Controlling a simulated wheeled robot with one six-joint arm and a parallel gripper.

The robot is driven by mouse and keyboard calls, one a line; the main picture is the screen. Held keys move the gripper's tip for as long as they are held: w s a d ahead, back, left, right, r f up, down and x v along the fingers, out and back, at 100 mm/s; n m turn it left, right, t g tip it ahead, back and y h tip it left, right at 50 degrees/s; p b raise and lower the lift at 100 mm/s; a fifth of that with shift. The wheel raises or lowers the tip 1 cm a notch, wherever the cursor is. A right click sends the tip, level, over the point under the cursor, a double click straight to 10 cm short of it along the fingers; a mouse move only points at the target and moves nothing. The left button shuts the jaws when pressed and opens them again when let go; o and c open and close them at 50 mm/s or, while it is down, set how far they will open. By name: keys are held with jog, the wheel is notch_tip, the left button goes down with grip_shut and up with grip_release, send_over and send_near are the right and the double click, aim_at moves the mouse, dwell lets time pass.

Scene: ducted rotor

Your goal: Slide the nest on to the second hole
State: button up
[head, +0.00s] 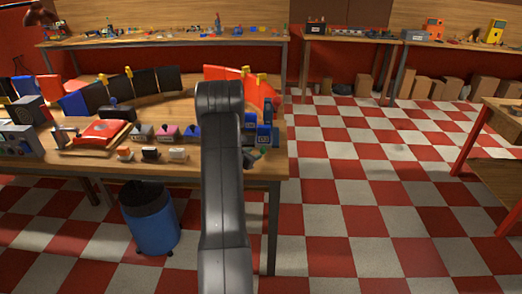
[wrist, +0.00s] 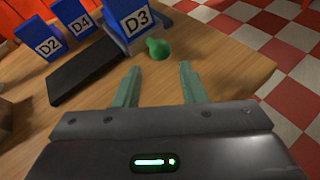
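My gripper (wrist: 158,82) is open and empty, its two green fingers apart over the bench top. A small green knob-shaped piece (wrist: 158,48) lies just beyond the fingertips, close to the blue block labelled D3 (wrist: 132,24). In the head view my arm hides most of the gripper at the right end of the workbench (head: 225,182). A red plate-like piece (head: 102,131) sits on a wooden base at the bench's left. I cannot tell which thing is the nest, and no row of holes is clear.
Blue blocks D2 (wrist: 40,45) and D4 (wrist: 76,22) stand near a flat black bar (wrist: 86,72). A blue bin (head: 150,222) stands below. Checkered floor to the right is clear.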

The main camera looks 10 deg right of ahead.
aim_at(261, 151)
jog(key=p+x, duration=0.1)
jog(key=x, duration=0.6)
jog(key=shift+p, duration=0.3)
grip_shut()
